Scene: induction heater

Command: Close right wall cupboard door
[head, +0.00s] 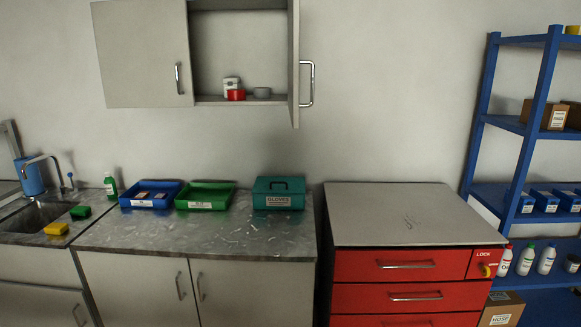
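The wall cupboard hangs on the wall at the upper middle of the head view. Its right door (294,70) stands wide open, swung out toward me and seen nearly edge-on. Its metal handle (311,84) is on the right side of that door. The left door (142,55) is shut, with a vertical handle (178,78). Neither of my grippers shows in the head view.
Below is a counter (255,235) with a blue tray (134,196), a green tray (206,190) and a teal gloves box (279,203). A sink (35,214) is at left. A red drawer cabinet (385,297) and a blue shelf rack (478,120) stand at right.

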